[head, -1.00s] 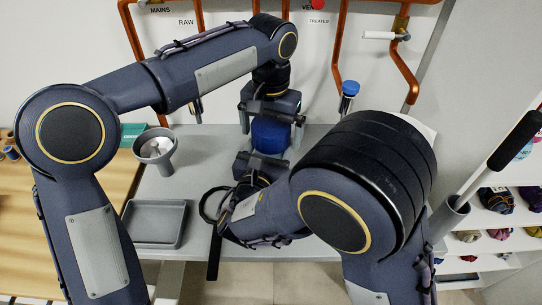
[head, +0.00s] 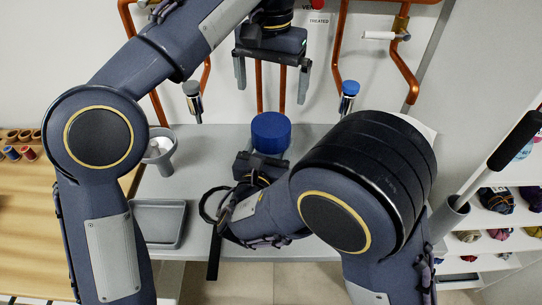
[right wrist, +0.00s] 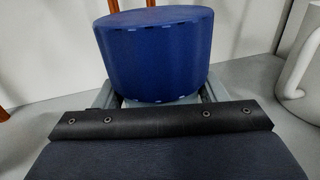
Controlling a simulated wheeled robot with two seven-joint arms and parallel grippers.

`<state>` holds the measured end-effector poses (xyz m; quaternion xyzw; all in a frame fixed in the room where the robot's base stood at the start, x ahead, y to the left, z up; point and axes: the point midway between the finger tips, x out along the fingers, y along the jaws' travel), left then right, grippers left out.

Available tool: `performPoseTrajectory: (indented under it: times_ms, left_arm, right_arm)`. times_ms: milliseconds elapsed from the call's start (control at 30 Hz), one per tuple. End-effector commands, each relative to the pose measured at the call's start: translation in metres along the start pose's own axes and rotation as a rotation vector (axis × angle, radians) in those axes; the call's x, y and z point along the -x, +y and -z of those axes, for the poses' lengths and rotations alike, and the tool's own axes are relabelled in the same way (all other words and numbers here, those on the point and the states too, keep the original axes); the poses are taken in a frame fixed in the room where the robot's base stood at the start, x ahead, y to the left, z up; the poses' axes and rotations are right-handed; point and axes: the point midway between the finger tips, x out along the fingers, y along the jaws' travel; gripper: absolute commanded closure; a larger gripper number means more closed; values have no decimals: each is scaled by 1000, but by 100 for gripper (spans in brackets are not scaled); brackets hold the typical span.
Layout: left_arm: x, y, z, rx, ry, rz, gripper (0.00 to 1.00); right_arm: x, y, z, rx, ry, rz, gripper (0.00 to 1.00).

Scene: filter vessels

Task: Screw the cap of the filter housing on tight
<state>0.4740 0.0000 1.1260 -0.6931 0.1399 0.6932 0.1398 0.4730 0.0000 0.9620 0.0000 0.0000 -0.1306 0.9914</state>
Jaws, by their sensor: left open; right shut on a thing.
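The blue cap (head: 270,130) sits upright on the filter housing at the middle of the grey bench; it also shows large in the right wrist view (right wrist: 157,60). The housing body under it is almost wholly hidden by the cap and my right gripper. My right gripper (head: 262,163) is low on the near side, its grey fingers (right wrist: 157,99) on both sides just below the cap, shut on the filter housing. My left gripper (head: 272,88) is open and empty, pointing down above the cap and clear of it. Whether any gap remains under the cap cannot be told.
A grey cup (head: 158,160) with white contents and an empty grey tray (head: 185,225) stand at left. Copper pipes (head: 399,68) run up the back wall. A grey-topped fitting (head: 192,89) and a blue-topped one (head: 349,88) flank the housing. Shelves of yarn (head: 497,203) are at right.

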Motion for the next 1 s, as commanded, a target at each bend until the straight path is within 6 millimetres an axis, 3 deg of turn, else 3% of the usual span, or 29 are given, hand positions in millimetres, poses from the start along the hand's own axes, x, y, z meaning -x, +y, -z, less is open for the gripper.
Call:
performPoseTrajectory:
  times_ms: [167, 200, 367, 700, 1000]
  left_arm:
    - [0, 0, 0, 0, 0, 0, 0]
    - [0, 0, 0, 0, 0, 0, 0]
    - [0, 0, 0, 0, 0, 0, 0]
    - [-1, 0, 0, 0, 0, 0, 0]
    - [-6, 0, 0, 0, 0, 0, 0]
  right_arm:
    - [0, 0, 1, 1, 1, 0, 99]
    - [0, 0, 1, 1, 1, 0, 31]
    - [0, 0, 0, 1, 1, 0, 10]
    - [5, 1, 0, 0, 0, -2, 10]
    - [52, 1, 1, 1, 1, -5, 10]
